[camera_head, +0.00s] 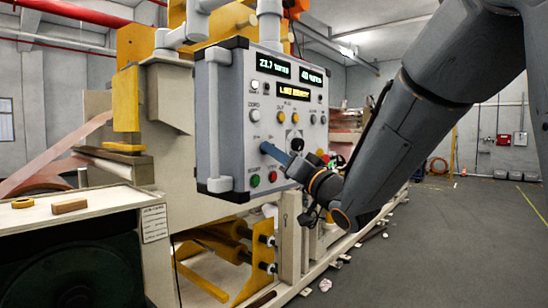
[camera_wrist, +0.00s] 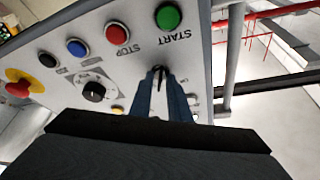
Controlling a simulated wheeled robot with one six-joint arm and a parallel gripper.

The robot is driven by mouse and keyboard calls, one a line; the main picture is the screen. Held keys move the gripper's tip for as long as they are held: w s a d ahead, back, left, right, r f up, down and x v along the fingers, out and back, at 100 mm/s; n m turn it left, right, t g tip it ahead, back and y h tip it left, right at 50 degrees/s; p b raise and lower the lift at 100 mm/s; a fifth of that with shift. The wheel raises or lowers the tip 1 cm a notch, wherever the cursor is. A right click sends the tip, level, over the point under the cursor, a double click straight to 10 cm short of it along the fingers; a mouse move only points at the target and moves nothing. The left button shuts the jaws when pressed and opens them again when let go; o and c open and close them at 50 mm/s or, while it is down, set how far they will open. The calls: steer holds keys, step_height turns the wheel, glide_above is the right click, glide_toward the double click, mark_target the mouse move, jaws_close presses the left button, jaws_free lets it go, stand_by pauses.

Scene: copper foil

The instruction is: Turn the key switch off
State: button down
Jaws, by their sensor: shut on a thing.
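The grey control panel (camera_head: 226,125) fills the middle of the head view, with its lit displays at the top. My gripper (camera_head: 267,148) reaches it from the right, with blue fingers touching or nearly touching the panel face above the green and red buttons. In the wrist view my gripper (camera_wrist: 160,78) is shut on a small dark piece, the key switch (camera_wrist: 157,71), below the START button. The fingers cover most of the key switch, so its turn angle cannot be told. In the head view it is hidden behind the fingertips.
Close by in the wrist view are the green START button (camera_wrist: 168,16), the red STOP button (camera_wrist: 117,32), a blue button (camera_wrist: 77,48), a black selector knob (camera_wrist: 94,91) and a red emergency stop (camera_wrist: 17,88). A handle (camera_head: 216,120) runs along the panel's left edge. Open floor (camera_head: 450,240) lies to the right.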

steer(key=n+g+y+b, duration=0.2)
steer(key=n+b, duration=0.2)
steer(key=n, duration=0.1)
steer(key=n+g+y+b, duration=0.1)
steer(key=n+b, duration=0.3)
steer(key=n, duration=0.1)
steer(key=n+g+y+b, duration=0.2)
steer(key=n+b, duration=0.2)
steer(key=n, duration=0.2)
steer(key=shift+w+d+f+g+y+b, duration=0.1)
steer(key=shift+w+d+g+y+b, duration=0.2)
steer(key=shift+b, duration=0.1)
steer(key=shift+n+g, duration=0.3)
steer(key=c, duration=2)
jaws_free()
steer(key=shift+s, duration=0.1)
steer(key=b+v, duration=0.2)
steer(key=v, duration=0.5)
steer(key=shift+s+d+f, duration=0.1)
steer(key=shift+s+d, duration=0.05)
steer(key=shift+d, duration=0.15)
